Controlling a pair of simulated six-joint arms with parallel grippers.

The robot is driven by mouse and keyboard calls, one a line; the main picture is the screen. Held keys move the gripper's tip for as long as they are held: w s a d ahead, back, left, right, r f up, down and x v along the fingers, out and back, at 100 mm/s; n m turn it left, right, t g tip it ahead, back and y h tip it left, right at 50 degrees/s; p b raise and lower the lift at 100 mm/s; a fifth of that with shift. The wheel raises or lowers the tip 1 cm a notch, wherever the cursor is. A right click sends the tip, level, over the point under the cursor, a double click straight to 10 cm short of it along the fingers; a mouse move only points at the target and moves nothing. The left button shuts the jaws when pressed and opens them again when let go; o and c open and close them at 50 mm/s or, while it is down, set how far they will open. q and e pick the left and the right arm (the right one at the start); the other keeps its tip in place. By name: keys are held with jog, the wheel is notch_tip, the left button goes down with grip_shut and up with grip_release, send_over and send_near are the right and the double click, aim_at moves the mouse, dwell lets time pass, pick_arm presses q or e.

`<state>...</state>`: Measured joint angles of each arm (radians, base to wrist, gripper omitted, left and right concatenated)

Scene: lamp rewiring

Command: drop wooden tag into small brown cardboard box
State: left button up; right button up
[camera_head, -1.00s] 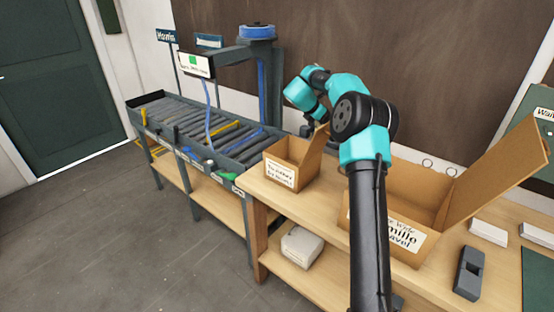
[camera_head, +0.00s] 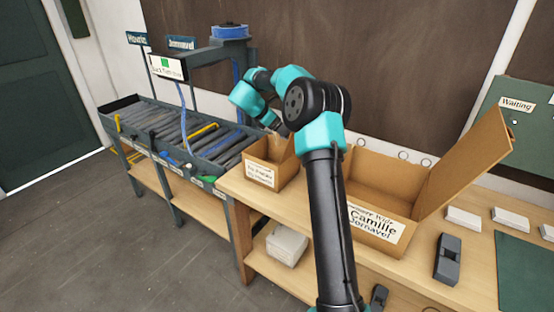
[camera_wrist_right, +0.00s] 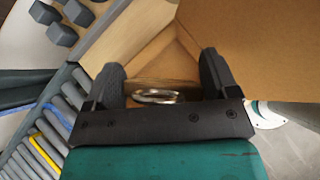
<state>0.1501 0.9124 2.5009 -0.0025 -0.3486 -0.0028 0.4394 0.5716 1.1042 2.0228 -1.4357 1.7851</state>
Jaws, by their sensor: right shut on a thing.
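The small brown cardboard box (camera_head: 287,173) stands open at the left end of the wooden bench, with a white label on its front. My right gripper (camera_head: 277,127) is above the box's back part, pointing down; the arm partly hides the box's right side. In the right wrist view my right gripper (camera_wrist_right: 160,88) has its fingers apart across a wooden piece, seemingly the wooden tag (camera_wrist_right: 165,83), with a pale metal ring (camera_wrist_right: 158,97) in front. Cardboard walls of the box (camera_wrist_right: 150,50) surround the view beyond the fingers. The tag is too small to make out in the head view. My left gripper is not in view.
A larger open cardboard box (camera_head: 378,190) with a raised flap stands to the right. A roller conveyor (camera_head: 175,130) adjoins the bench on the left. A dark grey block (camera_head: 447,260) and several white cards lie at right.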

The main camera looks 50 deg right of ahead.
aim_at(274, 134)
jog(key=shift+f, duration=2.8)
jog(key=o, duration=0.9)
jog(key=v, duration=1.7)
jog(key=shift+a+r, duration=0.15)
